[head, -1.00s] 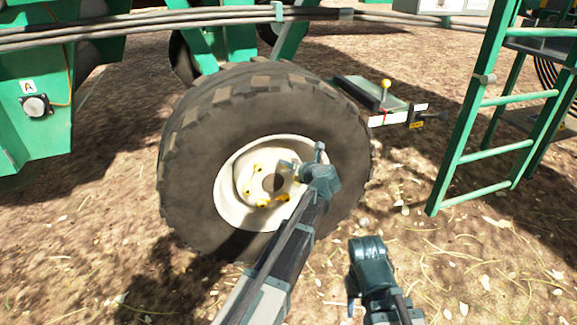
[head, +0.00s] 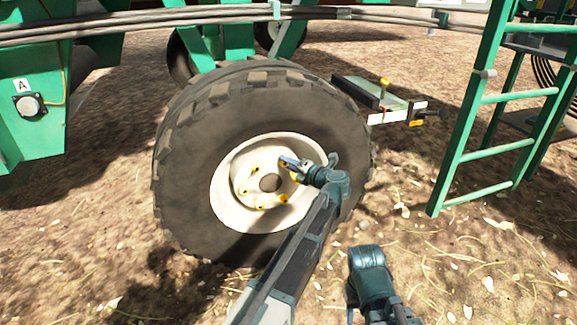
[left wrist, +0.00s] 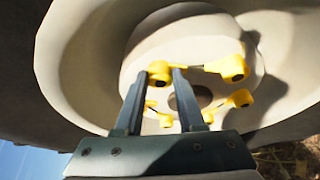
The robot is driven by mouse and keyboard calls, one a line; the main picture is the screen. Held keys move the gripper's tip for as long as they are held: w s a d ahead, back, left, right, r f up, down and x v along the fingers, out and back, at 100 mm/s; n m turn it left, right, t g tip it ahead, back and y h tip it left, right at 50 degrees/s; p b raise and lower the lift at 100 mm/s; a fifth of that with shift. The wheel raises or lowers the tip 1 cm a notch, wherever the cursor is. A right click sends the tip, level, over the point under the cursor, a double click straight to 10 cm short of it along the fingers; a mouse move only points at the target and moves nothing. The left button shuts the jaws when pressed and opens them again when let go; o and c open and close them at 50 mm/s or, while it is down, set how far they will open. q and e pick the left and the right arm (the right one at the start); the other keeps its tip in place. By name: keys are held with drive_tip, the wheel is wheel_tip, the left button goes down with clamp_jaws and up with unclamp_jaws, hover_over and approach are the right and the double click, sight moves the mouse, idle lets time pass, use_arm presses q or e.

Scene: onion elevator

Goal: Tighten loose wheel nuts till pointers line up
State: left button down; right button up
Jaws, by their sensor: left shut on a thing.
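The large black-tyred wheel (head: 185,150) has a cream rim and hub (head: 232,210). Yellow nut pointers ring the hub's dark centre hole, among them a left one (head: 246,190) and a lower one (head: 263,205). My left gripper (head: 284,161) reaches the hub's upper right. In the left wrist view its two fingers (left wrist: 165,75) are shut on a yellow nut pointer (left wrist: 158,70). Other pointers there are an upper right one (left wrist: 232,67) and a lower right one (left wrist: 240,98). My right gripper's wrist (head: 367,265) hangs low at right, away from the wheel; its fingers are not clear.
A green ladder (head: 490,145) stands at the right. A green bracket with a yellow knob (head: 384,84) sits behind the wheel. Grey pipes (head: 150,25) cross above, and a green panel marked A (head: 30,100) is at left. Bare straw-strewn ground (head: 470,260) lies at front right.

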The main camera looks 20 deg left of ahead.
idle(0.4)
use_arm(q)
drive_tip(key=c, duration=0.5)
unclamp_jaws()
